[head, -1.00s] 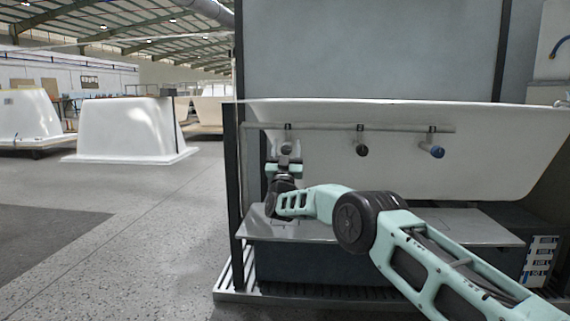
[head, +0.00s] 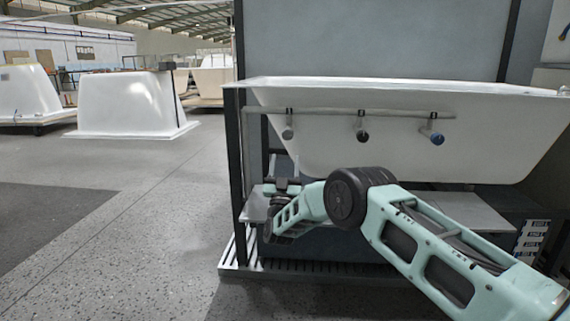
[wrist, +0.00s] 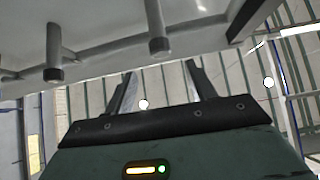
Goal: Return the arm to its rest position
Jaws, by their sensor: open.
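My arm (head: 430,245) reaches in from the lower right in the head view, bent at a dark joint. My gripper is at its far end, low in front of the tub stand; in the head view its fingers are hard to make out. In the wrist view my gripper (wrist: 160,88) shows two fingers spread apart, with nothing between them but the ceiling behind. The camera there looks up past the underside of a rail.
A white bathtub shell (head: 400,130) stands ahead, with a rail (head: 350,112) bearing several hanging knobs. A metal shelf (head: 460,210) lies below it, close to my arm. A dark post (head: 238,180) stands at left. The floor (head: 140,230) at left is clear.

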